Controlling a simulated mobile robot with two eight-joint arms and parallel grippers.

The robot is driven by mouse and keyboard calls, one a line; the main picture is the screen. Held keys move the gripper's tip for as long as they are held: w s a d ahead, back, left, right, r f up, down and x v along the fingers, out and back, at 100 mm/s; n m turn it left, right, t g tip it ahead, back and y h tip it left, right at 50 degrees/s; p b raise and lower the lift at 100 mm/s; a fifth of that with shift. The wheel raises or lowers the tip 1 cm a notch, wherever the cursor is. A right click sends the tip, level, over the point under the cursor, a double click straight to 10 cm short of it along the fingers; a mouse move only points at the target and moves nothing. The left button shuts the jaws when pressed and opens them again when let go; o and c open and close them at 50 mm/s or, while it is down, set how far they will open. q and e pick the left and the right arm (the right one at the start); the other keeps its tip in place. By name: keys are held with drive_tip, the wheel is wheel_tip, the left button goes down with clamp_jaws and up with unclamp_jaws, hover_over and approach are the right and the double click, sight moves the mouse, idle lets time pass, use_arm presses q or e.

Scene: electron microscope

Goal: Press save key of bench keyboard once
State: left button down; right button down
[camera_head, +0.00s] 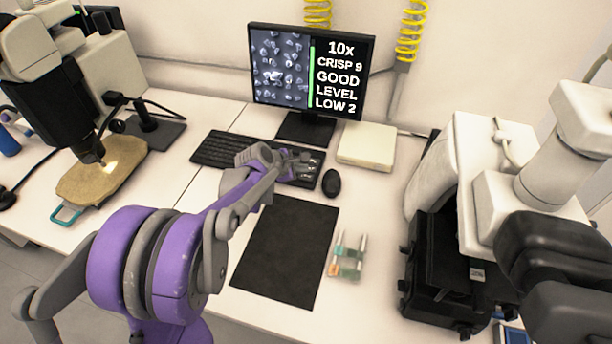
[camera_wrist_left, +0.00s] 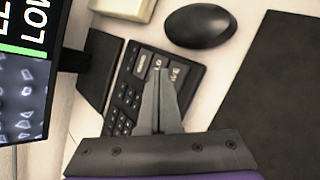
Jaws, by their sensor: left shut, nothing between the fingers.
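The black bench keyboard (camera_head: 222,149) lies on the white bench in front of the monitor. Its right end, with a keypad and a few larger labelled keys (camera_wrist_left: 176,71), shows in the left wrist view; the labels are too small to read surely. My left gripper (camera_head: 303,156) reaches over the keyboard's right part, its fingers shut together and empty. In the left wrist view the fingertips (camera_wrist_left: 161,72) overlap the larger keys; I cannot tell whether they touch. The fingers hide part of the keys. My right gripper is not in view.
A black mouse (camera_head: 331,183) lies just right of the keyboard. The monitor (camera_head: 309,72) reads 10x, CRISP 9, GOOD, LEVEL, LOW 2. A white box (camera_head: 367,147) stands behind the mouse. A dark mat (camera_head: 286,250) lies in front. Microscopes stand at left (camera_head: 48,75) and right (camera_head: 462,190).

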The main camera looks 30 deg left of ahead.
sight(303, 178)
use_arm(q)
drive_tip(key=shift+f, duration=0.15)
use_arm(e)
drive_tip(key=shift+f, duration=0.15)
use_arm(q)
drive_tip(key=shift+f+b, duration=0.25)
drive_tip(key=shift+b, duration=0.1)
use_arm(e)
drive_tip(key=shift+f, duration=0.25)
use_arm(q)
drive_tip(key=shift+f+b, duration=0.35)
drive_tip(key=shift+f, duration=0.15)
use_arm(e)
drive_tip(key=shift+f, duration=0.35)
use_arm(q)
drive_tip(key=shift+r, duration=0.15)
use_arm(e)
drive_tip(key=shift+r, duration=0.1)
use_arm(q)
drive_tip(key=shift+r+p, duration=0.6)
drive_tip(key=shift+r, duration=0.15)
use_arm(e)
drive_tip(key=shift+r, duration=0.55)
